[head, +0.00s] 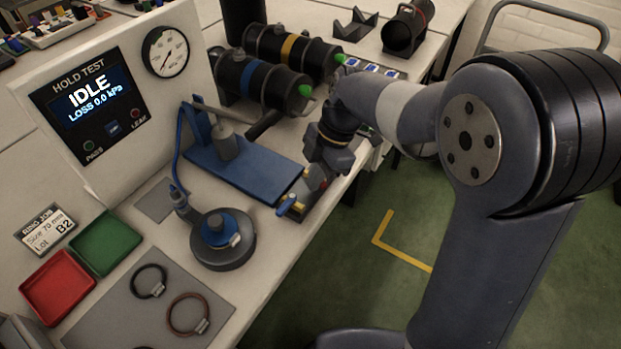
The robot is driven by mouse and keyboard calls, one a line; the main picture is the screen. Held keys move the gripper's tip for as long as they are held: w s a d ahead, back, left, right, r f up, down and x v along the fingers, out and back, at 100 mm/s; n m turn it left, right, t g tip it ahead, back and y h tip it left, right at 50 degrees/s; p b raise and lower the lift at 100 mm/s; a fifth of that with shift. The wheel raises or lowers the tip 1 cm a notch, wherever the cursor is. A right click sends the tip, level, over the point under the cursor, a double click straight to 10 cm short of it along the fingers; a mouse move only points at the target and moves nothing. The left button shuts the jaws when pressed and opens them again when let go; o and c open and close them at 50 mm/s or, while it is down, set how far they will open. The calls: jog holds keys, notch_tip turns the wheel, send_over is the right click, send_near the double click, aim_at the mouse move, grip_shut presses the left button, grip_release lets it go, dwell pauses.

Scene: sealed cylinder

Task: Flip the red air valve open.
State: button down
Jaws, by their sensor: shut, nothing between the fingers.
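A small red part (324,184), which looks like the air valve's lever, shows at the right front end of the blue press base (240,165). It is tiny and partly covered, so I cannot tell how the lever is turned. My gripper (316,182) reaches down over this end of the base from the right. Its fingers are shut with nothing between them, close beside the red part; I cannot tell whether they touch it.
A round dark fixture with a blue top (220,230) stands in front. Black cylinders (262,82) lie behind. Red (58,287) and green (105,243) trays and rings (188,314) are front left.

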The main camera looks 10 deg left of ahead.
jog(key=n, duration=0.2)
jog(key=d+n, duration=0.1)
jog(key=shift+w+n+g+h, duration=0.25)
jog(key=shift+n+g+h, duration=0.05)
jog(key=shift+g+h, duration=0.1)
jog(key=shift+w+a+p, duration=0.35)
jog(key=shift+w+a, duration=0.2)
jog(key=p+v, duration=0.1)
jog(key=v, duration=0.9)
jog(key=shift+w+r, duration=0.15)
jog(key=shift+r, duration=0.2)
jog(key=shift+d+f, duration=0.1)
